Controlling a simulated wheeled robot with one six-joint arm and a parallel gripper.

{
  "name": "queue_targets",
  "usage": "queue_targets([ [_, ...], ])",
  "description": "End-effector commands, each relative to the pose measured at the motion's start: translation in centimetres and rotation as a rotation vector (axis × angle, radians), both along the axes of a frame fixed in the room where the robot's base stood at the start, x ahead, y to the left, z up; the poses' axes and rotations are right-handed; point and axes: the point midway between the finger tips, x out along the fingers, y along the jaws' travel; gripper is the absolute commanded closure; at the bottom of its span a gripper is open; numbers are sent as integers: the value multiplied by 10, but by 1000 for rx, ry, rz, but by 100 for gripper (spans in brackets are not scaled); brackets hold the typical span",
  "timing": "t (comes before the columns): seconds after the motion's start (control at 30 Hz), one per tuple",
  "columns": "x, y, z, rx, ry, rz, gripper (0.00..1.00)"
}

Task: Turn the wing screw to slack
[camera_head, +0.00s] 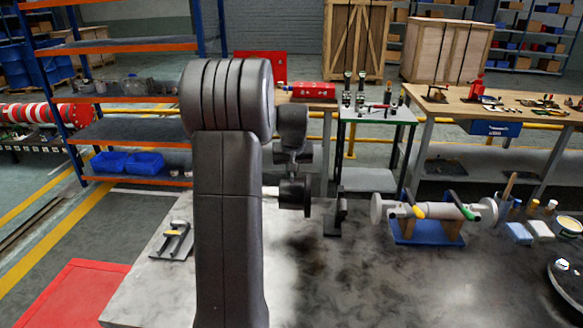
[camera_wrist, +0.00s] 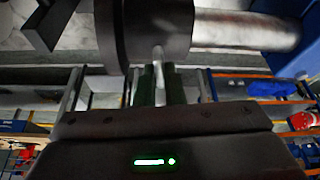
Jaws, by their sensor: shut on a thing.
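In the wrist view, the wing screw (camera_wrist: 158,53) shows as a thin pale piece against a dark round collar (camera_wrist: 150,30). A silver shaft (camera_wrist: 245,30) runs from the collar to the right. My gripper (camera_wrist: 158,72) is shut on the wing screw, with its dark green fingers on either side; they hide part of it. In the head view, the collar (camera_head: 294,195) and a short length of the shaft (camera_head: 270,191) show beside my arm. My gripper (camera_head: 292,160) is just above the collar there. The wing screw cannot be made out in that view.
A dark stand (camera_head: 335,217) is right of the collar on the grey bench (camera_head: 330,290). Farther right is a silver cylinder on a blue cradle (camera_head: 427,233). A small tool holder (camera_head: 174,240) lies at the left. The bench front is mostly clear.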

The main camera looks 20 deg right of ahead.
Motion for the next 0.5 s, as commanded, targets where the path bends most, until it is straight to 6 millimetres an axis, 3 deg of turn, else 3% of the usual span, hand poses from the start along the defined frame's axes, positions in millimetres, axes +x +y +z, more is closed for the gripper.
queue_targets([
  [0.5, 0, -5, 0, -1, -2, 488, 100],
])
